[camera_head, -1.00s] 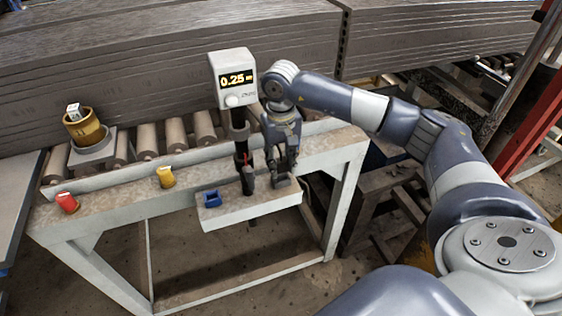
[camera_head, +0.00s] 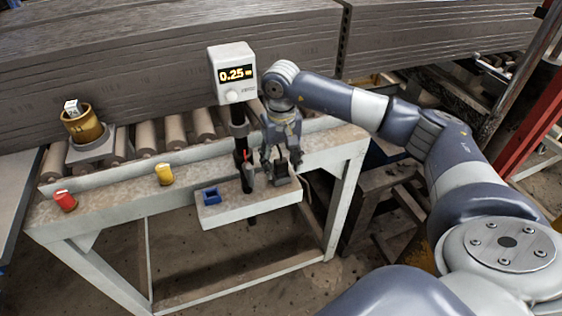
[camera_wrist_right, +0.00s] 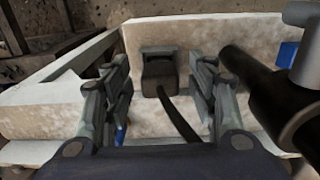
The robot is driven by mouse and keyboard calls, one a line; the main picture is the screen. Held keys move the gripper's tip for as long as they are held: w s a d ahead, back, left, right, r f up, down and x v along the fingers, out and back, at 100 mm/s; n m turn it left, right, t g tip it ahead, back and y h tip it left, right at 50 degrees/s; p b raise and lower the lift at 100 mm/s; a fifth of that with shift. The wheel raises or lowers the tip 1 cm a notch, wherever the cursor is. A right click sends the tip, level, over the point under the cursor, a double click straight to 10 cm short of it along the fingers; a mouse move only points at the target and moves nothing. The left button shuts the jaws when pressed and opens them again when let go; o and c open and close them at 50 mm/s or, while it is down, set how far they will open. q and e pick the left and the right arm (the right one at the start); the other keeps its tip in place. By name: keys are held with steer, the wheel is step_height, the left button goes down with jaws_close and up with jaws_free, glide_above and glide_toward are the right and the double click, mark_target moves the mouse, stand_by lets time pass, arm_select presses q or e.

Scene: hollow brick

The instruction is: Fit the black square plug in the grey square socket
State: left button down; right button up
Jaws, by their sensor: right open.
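The black plug (camera_wrist_right: 158,76) stands on the pale shelf in the right wrist view, with a dark cable curving from it towards my right gripper. A grey edge, seemingly the grey socket (camera_wrist_right: 157,50), shows right behind the plug; I cannot tell how deep the plug sits in it. My right gripper (camera_wrist_right: 160,95) is open, one finger on each side of the plug and cable, apart from the plug. In the head view the plug (camera_head: 281,170) is a small dark shape below the right gripper (camera_head: 282,162). My left gripper is not in view.
A black post with a white display box (camera_head: 232,73) stands close beside the right gripper. A blue socket-like block (camera_head: 211,195) sits on the shelf (camera_head: 235,212). Yellow (camera_head: 164,174) and red (camera_head: 65,201) pieces lie on the bench to the left.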

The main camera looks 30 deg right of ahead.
step_height(320, 180, up, 12)
stand_by(0.5)
stand_by(0.5)
